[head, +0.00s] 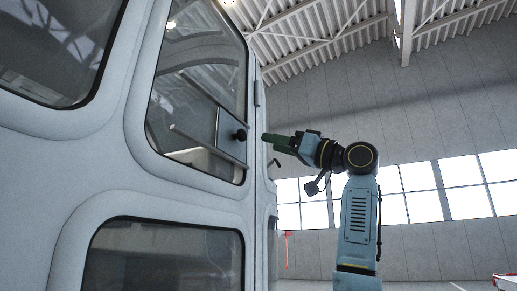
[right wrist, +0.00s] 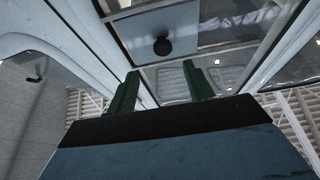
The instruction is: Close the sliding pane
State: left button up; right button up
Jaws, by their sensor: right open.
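The sliding pane (head: 230,146) is a small clear panel between two slanting rails in the upper window of a pale helicopter door. A round black knob (head: 239,135) sits on it, near the window's right edge. My right gripper (head: 266,138) is just right of the window, pointing left toward the knob and apart from it. In the right wrist view its two green fingers (right wrist: 161,78) are spread with nothing between them. The knob (right wrist: 161,46) shows beyond the fingertips, on the pane (right wrist: 185,30). My left gripper is out of view.
The pale door frame (head: 258,130) stands between the window and my right arm. A lower window (head: 165,262) and another window at upper left (head: 55,45) are set in the same body. The hangar space right of my arm is open.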

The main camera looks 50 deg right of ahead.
jog(key=b+v, duration=0.1)
jog(key=v, duration=0.3)
jog(key=shift+s+d, duration=0.1)
jog(key=shift+s, duration=0.1)
jog(key=shift+f, duration=0.1)
dwell(0.4)
